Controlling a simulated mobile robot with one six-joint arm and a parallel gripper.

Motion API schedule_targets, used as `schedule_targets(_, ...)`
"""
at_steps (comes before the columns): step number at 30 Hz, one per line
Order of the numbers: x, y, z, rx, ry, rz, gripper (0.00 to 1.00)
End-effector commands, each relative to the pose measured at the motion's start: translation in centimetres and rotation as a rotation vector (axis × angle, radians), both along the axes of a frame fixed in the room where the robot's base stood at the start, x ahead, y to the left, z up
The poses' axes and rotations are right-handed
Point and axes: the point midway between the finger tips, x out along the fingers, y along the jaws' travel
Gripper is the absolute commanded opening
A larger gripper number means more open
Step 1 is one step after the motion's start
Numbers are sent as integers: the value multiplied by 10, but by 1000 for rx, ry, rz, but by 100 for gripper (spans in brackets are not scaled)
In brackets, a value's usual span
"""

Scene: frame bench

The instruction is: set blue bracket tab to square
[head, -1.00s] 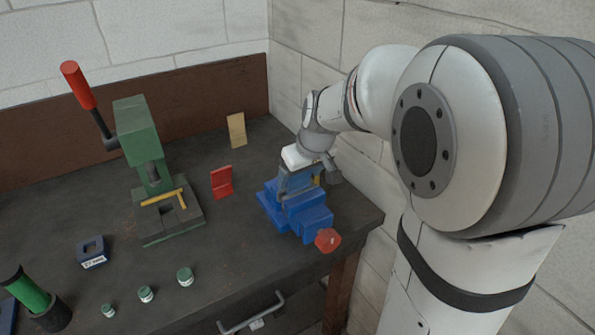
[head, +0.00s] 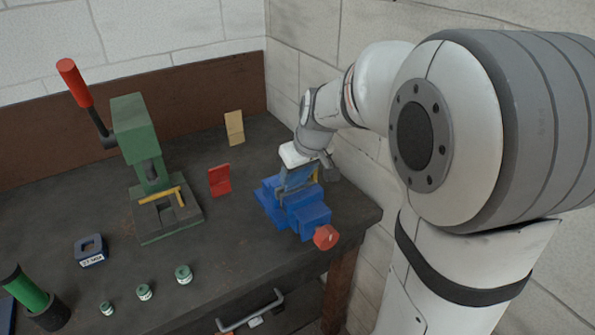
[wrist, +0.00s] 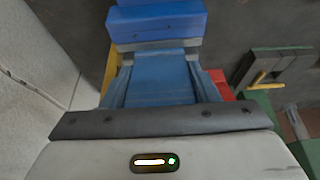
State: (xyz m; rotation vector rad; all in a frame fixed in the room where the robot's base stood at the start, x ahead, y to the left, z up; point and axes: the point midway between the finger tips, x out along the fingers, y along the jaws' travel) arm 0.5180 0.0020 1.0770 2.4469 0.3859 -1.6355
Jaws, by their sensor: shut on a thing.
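The blue bracket tab (head: 297,178) stands up from the blue vise (head: 308,218) near the bench's right end. It fills the space between my fingers in the wrist view (wrist: 160,78). My gripper (head: 299,172) is shut on the tab from above, just over the vise. The wrist view shows the fingers (wrist: 158,82) on both sides of it. The bracket's lower part is hidden in the vise, and I cannot tell the tab's exact angle. A yellow piece (wrist: 109,74) stands beside the tab at the vise.
A red bracket (head: 220,181) and a tan bracket (head: 234,128) stand left of the vise. A green press (head: 145,150) with a yellow bar (head: 160,196) is farther left. The vise's red knob (head: 326,237) faces the front edge. A block wall is close on the right.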

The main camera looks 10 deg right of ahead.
Motion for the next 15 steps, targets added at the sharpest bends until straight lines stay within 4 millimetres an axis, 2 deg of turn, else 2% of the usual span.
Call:
schedule_targets(5, 2, 1, 3, -6, 20, 2, 13)
schedule_targets(15, 11, 4, 6, -71, 222, 3, 13)
